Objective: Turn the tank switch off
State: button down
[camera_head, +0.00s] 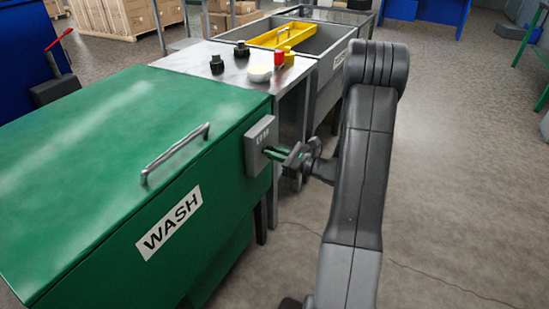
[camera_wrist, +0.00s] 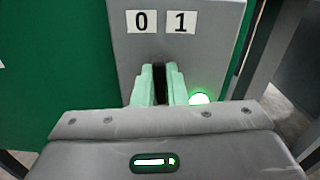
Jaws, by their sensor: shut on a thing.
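The tank switch is a grey box (camera_head: 261,143) on the right side of the green tank (camera_head: 100,120) marked WASH. In the wrist view the box (camera_wrist: 215,40) carries the labels 0 on the left and 1 on the right. A dark switch handle (camera_wrist: 160,84) stands below and between the two labels. My gripper (camera_head: 272,153) reaches the box from the right. In the wrist view its pale green fingers (camera_wrist: 161,88) are shut on the handle, one on each side. The handle's base is partly hidden by the fingers.
The tank's lid has a metal handle (camera_head: 175,154). Behind it a metal table (camera_head: 205,58) holds black, red, yellow and white small items. A grey basin (camera_head: 325,40) with a yellow tray (camera_head: 283,35) stands beyond. Open floor (camera_head: 460,150) lies to the right.

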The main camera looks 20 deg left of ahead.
jog(key=shift+s+f+n+b, duration=0.15)
jog(key=shift+n+b, duration=2.1)
jog(key=shift+n, duration=0.15)
jog(key=c, duration=1.5)
grip_release()
jog(key=shift+o, duration=0.2)
jog(key=shift+d, duration=0.1)
jog(key=s+d+p, duration=0.1)
jog(key=d+p, duration=0.1)
jog(key=d, duration=1.1)
jog(key=shift+d, duration=0.3)
